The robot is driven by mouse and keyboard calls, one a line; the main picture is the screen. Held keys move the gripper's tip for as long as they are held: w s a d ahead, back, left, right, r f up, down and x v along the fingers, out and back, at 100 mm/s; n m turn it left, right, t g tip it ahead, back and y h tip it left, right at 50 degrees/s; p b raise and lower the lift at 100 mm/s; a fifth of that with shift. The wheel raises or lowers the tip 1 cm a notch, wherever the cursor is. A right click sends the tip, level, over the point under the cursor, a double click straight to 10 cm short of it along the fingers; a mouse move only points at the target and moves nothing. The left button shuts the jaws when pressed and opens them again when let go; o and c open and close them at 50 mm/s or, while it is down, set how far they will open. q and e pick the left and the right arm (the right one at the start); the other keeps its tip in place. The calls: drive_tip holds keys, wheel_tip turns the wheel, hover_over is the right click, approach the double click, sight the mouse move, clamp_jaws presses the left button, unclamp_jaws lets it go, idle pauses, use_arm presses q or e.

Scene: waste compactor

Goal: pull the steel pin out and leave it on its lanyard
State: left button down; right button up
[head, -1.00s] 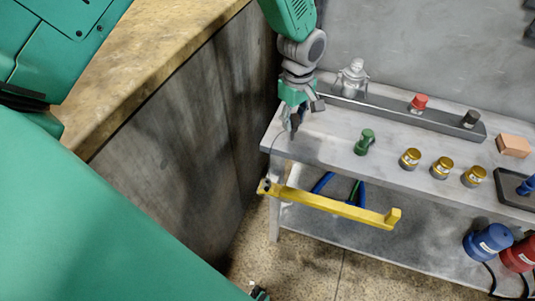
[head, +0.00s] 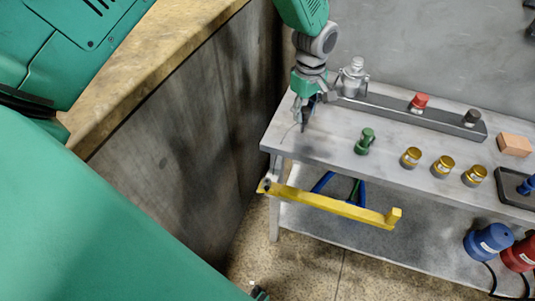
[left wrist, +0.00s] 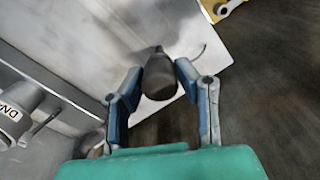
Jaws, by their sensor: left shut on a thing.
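My left gripper (head: 304,119) is over the left end of the grey bench, shut on the steel pin. In the left wrist view the pin (left wrist: 160,78) is a dark grey, cylindrical piece with a narrower end, between the blue finger pads (left wrist: 158,85). In the head view the fingers partly hide it. My right gripper is not in view.
A yellow bar (head: 330,203) runs along the bench front, low. On the bench (head: 330,145) stand a green knob (head: 365,141), several brass pieces (head: 411,157), a clear-grey fitting (head: 353,77) and a rail with a red cap (head: 419,102).

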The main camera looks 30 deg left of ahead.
use_arm(q)
drive_tip(key=shift+f, duration=0.2)
idle(0.3)
drive_tip(key=shift+f, duration=0.3)
drive_tip(key=c, duration=1.1)
unclamp_jaws()
drive_tip(key=shift+w+r, duration=0.1)
drive_tip(key=shift+r, duration=0.5)
wheel_tip(320, 180, up, 11)
drive_tip(key=shift+f, duration=0.1)
